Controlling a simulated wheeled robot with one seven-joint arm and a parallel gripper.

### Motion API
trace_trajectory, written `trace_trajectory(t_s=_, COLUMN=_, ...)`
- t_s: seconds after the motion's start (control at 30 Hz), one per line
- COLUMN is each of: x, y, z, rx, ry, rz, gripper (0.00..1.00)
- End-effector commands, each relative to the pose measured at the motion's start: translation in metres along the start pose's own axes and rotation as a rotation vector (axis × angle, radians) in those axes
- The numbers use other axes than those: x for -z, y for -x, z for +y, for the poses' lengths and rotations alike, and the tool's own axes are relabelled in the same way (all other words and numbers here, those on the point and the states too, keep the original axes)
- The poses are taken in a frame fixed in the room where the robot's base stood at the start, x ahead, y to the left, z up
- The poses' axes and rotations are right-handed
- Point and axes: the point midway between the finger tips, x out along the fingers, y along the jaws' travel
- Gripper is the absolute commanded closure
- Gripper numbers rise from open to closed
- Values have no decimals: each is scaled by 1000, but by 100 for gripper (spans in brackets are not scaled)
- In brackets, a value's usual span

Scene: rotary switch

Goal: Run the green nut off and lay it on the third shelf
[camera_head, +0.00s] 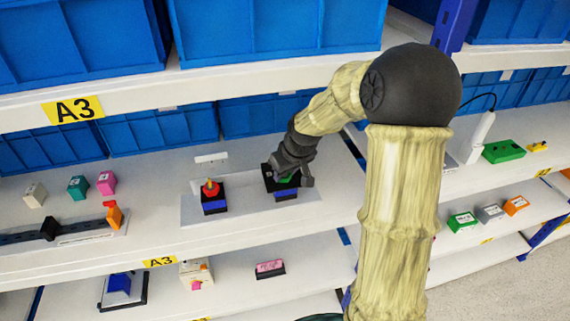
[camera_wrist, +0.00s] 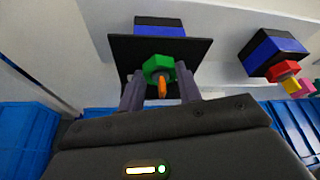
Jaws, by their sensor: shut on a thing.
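The green nut (camera_wrist: 157,68) sits between my gripper's fingers in the wrist view, in front of a black square plate (camera_wrist: 192,47) on a block with a blue band. An orange piece (camera_wrist: 162,88) shows at the nut's centre. My gripper (camera_wrist: 160,90) is shut on the nut. In the head view my gripper (camera_head: 289,178) reaches down to the right-hand black and blue block (camera_head: 285,195), and only a bit of the green nut (camera_head: 288,179) shows. The shelf (camera_head: 100,235) below carries an A3 label.
A second black and blue block (camera_head: 214,205) with a red and yellow top stands just left on the same white base. Small coloured blocks (camera_head: 78,187) stand farther left. Blue bins (camera_head: 265,117) line the back. The lower shelf holds a pink-topped box (camera_head: 269,268).

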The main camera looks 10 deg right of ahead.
Motion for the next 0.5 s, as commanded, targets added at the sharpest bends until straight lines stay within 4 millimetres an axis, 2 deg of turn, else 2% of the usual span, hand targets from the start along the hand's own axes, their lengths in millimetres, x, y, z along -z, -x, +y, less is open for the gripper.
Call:
trace_trajectory(t_s=0.03, x=2, y=5, z=2, rx=13, ry=27, rz=2, gripper=87)
trace_trajectory(t_s=0.27, x=2, y=4, z=3, rx=69, ry=165, rz=3, gripper=86)
trace_trajectory(t_s=0.5, x=1, y=2, z=0, rx=80, ry=186, rz=1, gripper=86)
